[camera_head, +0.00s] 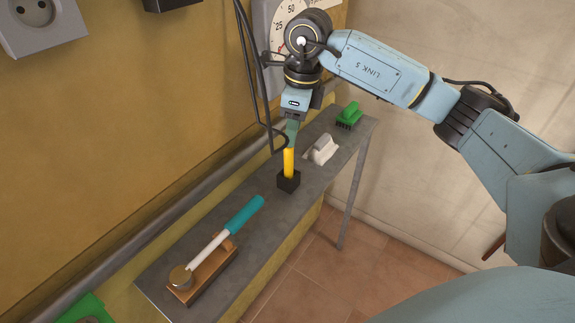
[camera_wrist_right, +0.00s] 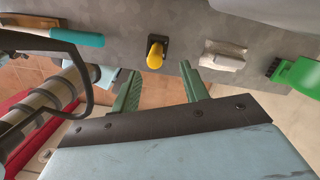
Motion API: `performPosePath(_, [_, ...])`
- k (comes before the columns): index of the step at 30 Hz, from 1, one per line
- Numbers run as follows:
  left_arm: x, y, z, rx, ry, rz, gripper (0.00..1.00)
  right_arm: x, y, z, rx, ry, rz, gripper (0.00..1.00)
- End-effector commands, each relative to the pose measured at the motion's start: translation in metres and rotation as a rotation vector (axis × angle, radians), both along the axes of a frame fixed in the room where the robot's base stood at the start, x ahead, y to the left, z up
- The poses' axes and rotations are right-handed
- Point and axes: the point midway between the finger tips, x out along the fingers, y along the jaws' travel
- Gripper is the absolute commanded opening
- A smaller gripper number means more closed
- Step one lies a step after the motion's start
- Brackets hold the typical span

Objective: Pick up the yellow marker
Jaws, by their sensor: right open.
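The yellow marker (camera_head: 288,162) stands upright in a small black holder (camera_head: 288,182) on the narrow grey shelf (camera_head: 230,202). In the right wrist view, the marker (camera_wrist_right: 155,56) is seen nearly end-on, with the holder (camera_wrist_right: 163,40) around its far end. My right gripper (camera_head: 291,138) is just above the marker's top in the head view. In the wrist view its two green fingers are spread apart and hold nothing, with the marker lying ahead between the tip lines. My left gripper is not in view.
A dark cable (camera_head: 250,80) hangs beside my right gripper. A pipe runs along the wall behind the shelf.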

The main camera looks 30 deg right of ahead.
Motion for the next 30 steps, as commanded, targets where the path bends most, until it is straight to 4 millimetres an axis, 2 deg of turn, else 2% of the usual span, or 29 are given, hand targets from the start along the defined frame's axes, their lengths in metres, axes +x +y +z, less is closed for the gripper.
performPosePath(1, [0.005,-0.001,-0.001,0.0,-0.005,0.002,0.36,0.0,0.001,-0.013,0.001,0.003,0.0,0.45])
performPosePath(3, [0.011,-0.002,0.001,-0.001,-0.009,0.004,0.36,0.001,0.003,-0.026,0.001,0.003,0.0,0.45])
performPosePath(6, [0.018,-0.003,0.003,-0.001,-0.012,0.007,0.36,0.003,0.004,-0.038,0.002,0.001,0.0,0.45])
performPosePath(13, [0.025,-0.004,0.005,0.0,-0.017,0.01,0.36,0.003,0.007,-0.055,0.003,0.001,0.001,0.45])
performPosePath(21, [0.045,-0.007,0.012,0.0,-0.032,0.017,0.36,0.002,0.013,-0.093,0.004,0.0,0.0,0.45])
performPosePath(30, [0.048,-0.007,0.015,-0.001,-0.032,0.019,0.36,0.003,0.013,-0.098,0.004,-0.002,0.001,0.45])
